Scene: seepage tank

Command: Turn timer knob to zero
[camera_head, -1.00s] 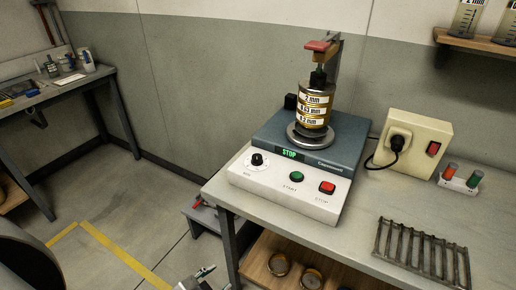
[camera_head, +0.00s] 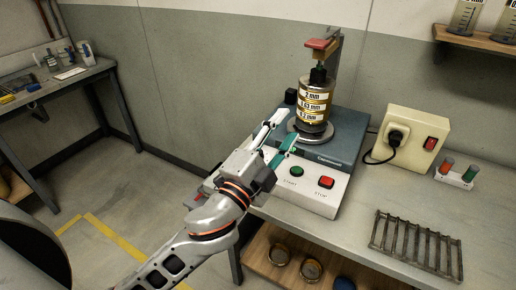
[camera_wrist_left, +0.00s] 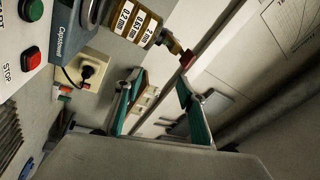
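The sieve shaker (camera_head: 345,148) stands on the bench with a stack of brass sieves (camera_head: 313,102) clamped on top. Its white front panel (camera_head: 310,197) carries a green start button (camera_head: 296,171) and a red stop button (camera_head: 326,182). The timer knob is hidden behind my left gripper (camera_head: 288,127) in the head view and does not show in the left wrist view. The left gripper is over the left part of the shaker, its fingers apart and nothing between them. The wrist view also shows the two spread teal fingers (camera_wrist_left: 161,78). My right gripper is not in view.
A beige socket box (camera_head: 415,138) with a black plug and cable stands right of the shaker. A metal rack (camera_head: 415,245) lies at the bench front, and a small holder with red and green items (camera_head: 455,176) stands behind it. Round sieves (camera_head: 311,270) sit on the lower shelf.

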